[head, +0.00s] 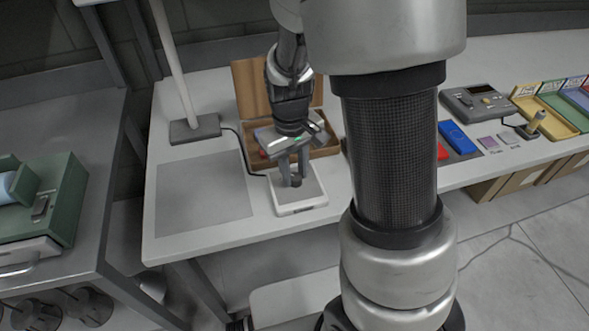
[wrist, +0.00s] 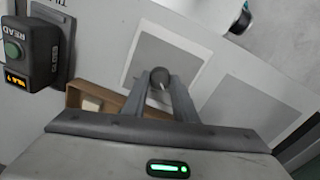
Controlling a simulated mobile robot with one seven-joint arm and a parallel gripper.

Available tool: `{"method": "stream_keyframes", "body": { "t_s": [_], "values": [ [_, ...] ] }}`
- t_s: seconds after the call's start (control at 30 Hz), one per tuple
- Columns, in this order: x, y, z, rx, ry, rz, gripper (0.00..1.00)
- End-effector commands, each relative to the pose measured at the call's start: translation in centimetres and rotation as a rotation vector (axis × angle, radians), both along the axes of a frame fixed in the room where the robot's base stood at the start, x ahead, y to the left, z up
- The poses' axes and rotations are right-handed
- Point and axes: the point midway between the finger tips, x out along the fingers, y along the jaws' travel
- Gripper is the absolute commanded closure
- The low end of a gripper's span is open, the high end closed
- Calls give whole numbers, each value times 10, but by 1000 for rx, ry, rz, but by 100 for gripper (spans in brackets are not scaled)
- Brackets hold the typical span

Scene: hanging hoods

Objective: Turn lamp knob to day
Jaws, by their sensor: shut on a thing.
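The lamp knob is a small dark round knob (head: 296,181) on a white-edged control plate with a grey top (head: 302,207). In the wrist view the knob (wrist: 160,76) shows a pale line on its top. My gripper (head: 291,178) points down at the plate and is shut on the knob, one finger on each side. In the wrist view its fingertips (wrist: 160,84) meet the knob's sides. No day marking can be read on the plate. The lamp's pale post rises from a grey base (head: 194,129), with a black cable running toward the plate.
An open brown box (head: 248,92) stands just behind my gripper. A grey mat (head: 203,192) lies to the left. Coloured trays (head: 545,117) and a grey device (head: 477,101) stand on the right. A READ button unit (wrist: 32,52) shows in the wrist view.

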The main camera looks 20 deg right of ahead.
Motion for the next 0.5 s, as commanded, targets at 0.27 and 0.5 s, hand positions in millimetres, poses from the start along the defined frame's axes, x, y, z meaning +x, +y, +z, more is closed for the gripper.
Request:
{"method": "stream_keyframes", "body": {
  "t_s": [0.27, 0.5],
  "values": [
    [1, 0, 3, 0, 1, -224, 97],
    [1, -1, 3, -1, 0, -451, 97]
  ]
}}
